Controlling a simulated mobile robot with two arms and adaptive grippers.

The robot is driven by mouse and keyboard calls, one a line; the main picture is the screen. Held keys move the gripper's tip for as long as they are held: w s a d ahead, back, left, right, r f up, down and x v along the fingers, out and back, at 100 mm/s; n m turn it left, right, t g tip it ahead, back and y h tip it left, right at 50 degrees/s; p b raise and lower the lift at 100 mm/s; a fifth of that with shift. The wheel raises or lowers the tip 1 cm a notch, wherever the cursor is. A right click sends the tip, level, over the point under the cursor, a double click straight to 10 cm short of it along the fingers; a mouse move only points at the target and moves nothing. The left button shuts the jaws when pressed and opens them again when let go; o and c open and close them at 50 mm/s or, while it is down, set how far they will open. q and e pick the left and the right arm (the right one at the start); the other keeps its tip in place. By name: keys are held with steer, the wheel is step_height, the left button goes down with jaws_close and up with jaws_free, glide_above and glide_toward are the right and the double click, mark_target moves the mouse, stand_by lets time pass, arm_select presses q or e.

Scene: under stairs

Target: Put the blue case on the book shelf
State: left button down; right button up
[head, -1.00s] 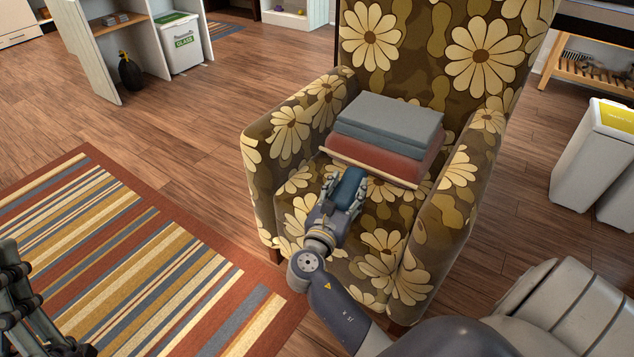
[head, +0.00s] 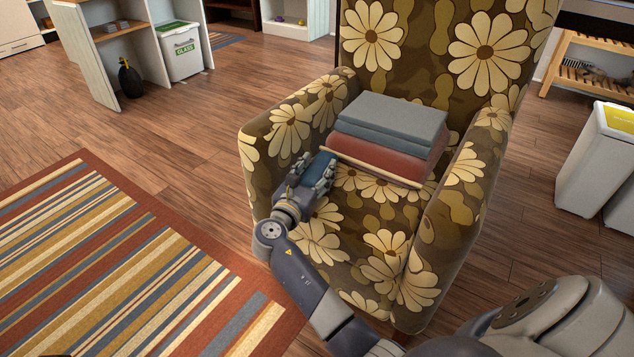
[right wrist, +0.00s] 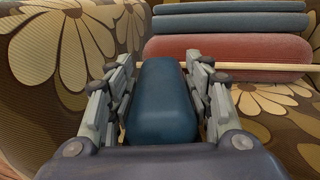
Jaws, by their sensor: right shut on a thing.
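The blue case (head: 320,167) is a small dark blue block with rounded edges. My right gripper (head: 316,172) is shut on it and holds it over the left part of the armchair seat, near the left armrest. In the right wrist view the case (right wrist: 162,100) sits between the two fingers of the gripper (right wrist: 161,90), with a finger on each side. The case's underside is hidden. No book shelf is clearly identifiable; a white shelf unit (head: 92,62) stands at the far upper left. My left gripper is not in the head view.
A striped rug (head: 110,270) lies at left. White bins (head: 592,160) stand right. Wood floor between is clear.

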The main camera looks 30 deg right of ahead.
step_height(320, 180, down, 2)
steer(key=shift+s+f+b, duration=0.1)
steer(key=shift+f+b, duration=0.05)
steer(key=shift+b, duration=0.15)
steer(key=shift+p, duration=0.5)
steer(key=shift+f, duration=0.1)
steer(key=shift+f, duration=0.15)
steer(key=o, duration=1.5)
